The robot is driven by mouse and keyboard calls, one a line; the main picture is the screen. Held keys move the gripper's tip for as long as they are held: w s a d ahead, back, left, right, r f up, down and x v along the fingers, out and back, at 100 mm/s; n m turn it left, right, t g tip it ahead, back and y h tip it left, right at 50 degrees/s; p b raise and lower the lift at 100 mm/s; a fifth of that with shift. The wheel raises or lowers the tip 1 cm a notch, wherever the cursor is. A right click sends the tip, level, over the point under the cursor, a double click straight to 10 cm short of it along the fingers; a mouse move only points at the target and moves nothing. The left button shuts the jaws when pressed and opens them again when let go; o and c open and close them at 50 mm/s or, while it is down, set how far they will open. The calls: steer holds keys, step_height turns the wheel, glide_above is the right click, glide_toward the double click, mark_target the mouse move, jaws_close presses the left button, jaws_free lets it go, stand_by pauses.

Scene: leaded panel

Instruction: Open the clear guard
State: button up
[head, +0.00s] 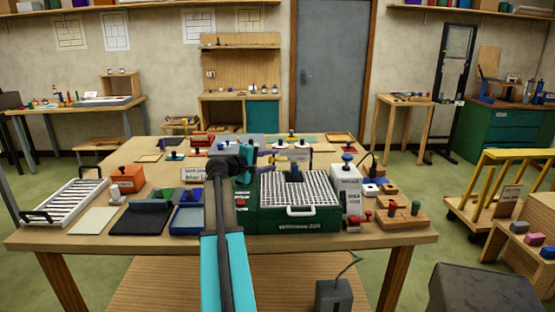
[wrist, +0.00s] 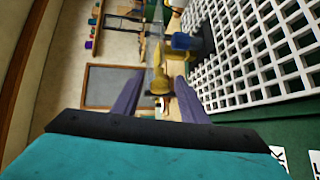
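The green grinder (head: 265,217) with a white grid top stands at the table's front middle. A blue and dark grinding head (head: 295,172) rises from its grid and also shows in the wrist view (wrist: 196,42). A pale, see-through strip (wrist: 150,56), seemingly the clear guard, shows beside that head, with a yellow piece (wrist: 158,78) at its near end. My gripper (head: 268,161) is above the grinder's back left. Its purple fingers (wrist: 158,85) are apart, with the yellow piece seen between them. I cannot tell whether they touch it.
A white box (head: 346,187) with a blue knob stands right of the grinder. A blue tray (head: 187,219) and dark mat (head: 142,219) lie to its left. A white rack (head: 68,201) is at the far left. Several small items crowd the back of the table.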

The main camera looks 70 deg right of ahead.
mark_target(278, 159)
steer(key=shift+p+x, duration=0.3)
steer(key=shift+x, duration=1.75)
jaws_close()
steer(key=shift+a+f, duration=0.2)
steer(key=shift+a, duration=0.1)
steer(key=shift+d+r, duration=0.1)
steer(key=shift+r, duration=0.05)
